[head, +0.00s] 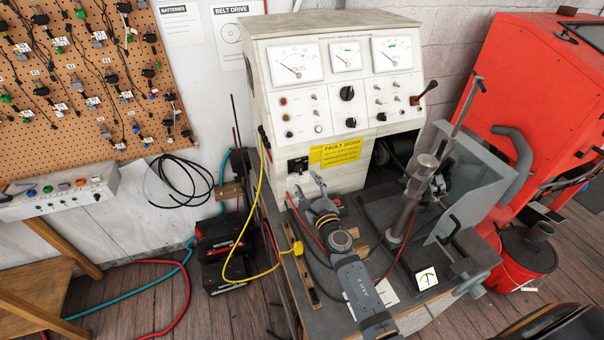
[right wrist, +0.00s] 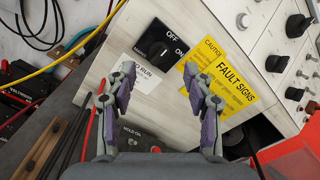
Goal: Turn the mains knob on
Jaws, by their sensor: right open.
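The mains knob (right wrist: 157,43) is a black rotary knob on a black plate with the words OFF and ON beside it. The plate (head: 298,164) shows small in the head view, low on the front of the cream test bench. I cannot tell clearly which word the knob points to. My right gripper (head: 308,184) is in front of and below this plate. In the right wrist view its purple-padded fingers (right wrist: 160,80) are spread wide with nothing between them. The knob lies beyond the fingertips, apart from them. My left gripper is not in view.
A yellow FAULT SIGNS label (right wrist: 215,88) is right of the knob, behind the right finger. A yellow cable (head: 258,190) hangs left of the bench. A metal clamp post (head: 408,200) stands right of my arm.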

